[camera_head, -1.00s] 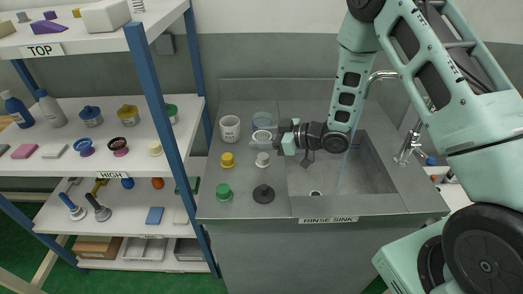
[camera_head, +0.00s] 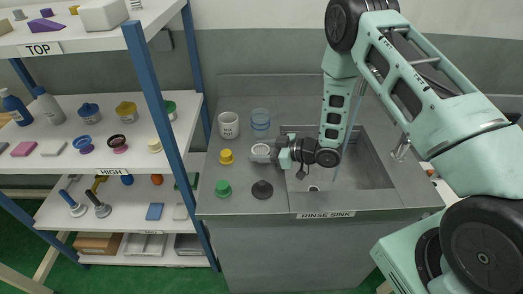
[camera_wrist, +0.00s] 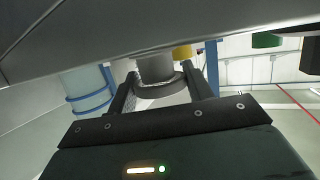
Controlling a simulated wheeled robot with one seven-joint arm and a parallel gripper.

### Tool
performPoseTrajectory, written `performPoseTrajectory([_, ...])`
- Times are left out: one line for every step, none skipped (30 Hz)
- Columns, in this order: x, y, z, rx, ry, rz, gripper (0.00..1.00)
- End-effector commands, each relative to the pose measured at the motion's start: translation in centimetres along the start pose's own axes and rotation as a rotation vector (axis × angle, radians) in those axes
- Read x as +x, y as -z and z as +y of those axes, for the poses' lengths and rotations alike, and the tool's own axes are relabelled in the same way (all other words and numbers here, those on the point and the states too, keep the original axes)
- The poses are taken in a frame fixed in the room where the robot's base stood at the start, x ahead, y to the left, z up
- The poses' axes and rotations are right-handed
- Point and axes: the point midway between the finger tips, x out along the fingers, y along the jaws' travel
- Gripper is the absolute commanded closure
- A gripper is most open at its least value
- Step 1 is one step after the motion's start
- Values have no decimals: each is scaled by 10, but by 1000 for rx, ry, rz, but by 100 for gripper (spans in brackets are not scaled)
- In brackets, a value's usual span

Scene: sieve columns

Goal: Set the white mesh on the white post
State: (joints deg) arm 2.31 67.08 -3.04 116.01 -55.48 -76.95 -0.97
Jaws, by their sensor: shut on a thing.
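The white mesh (camera_head: 261,149) is a small pale round sieve between the fingers of my gripper (camera_head: 272,153), over the left counter of the sink. In the wrist view the gripper (camera_wrist: 160,92) is shut on the mesh's ring (camera_wrist: 160,88). The white post (camera_wrist: 154,68) shows there as a pale cylinder in line with the ring; that picture is upside down. In the head view the post is hidden under the mesh and gripper. I cannot tell whether the mesh rests fully on the post.
A yellow post (camera_head: 226,157), a green post (camera_head: 223,188) and a black post (camera_head: 262,190) stand close by on the counter. A clear blue-banded container (camera_head: 260,124) and a white mug (camera_head: 228,125) stand behind. The sink basin (camera_head: 365,170) lies to the right.

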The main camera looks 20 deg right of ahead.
Motion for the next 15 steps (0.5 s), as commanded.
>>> performPoseTrajectory([1, -2, 0, 0, 0, 0, 47])
performPoseTrajectory([0, -1, 0, 0, 0, 0, 38])
performPoseTrajectory([0, -1, 0, 0, 0, 0, 28])
performPoseTrajectory([0, -1, 0, 0, 0, 0, 28])
performPoseTrajectory([0, -1, 0, 0, 0, 0, 28])
performPoseTrajectory([0, -1, 0, 0, 0, 0, 28])
performPoseTrajectory([0, -1, 0, 0, 0, 0, 28])
performPoseTrajectory([0, -1, 0, 0, 0, 0, 28])
performPoseTrajectory([0, -1, 0, 0, 0, 0, 28])
performPoseTrajectory([0, -1, 0, 0, 0, 0, 28])
performPoseTrajectory([0, -1, 0, 0, 0, 0, 28])
performPoseTrajectory([0, 0, 0, 0, 0, 0, 28])
performPoseTrajectory([0, 1, 0, 0, 0, 0, 28])
performPoseTrajectory([-1, 3, 0, 0, 0, 0, 28])
performPoseTrajectory([-3, 3, 0, 0, -1, 0, 28])
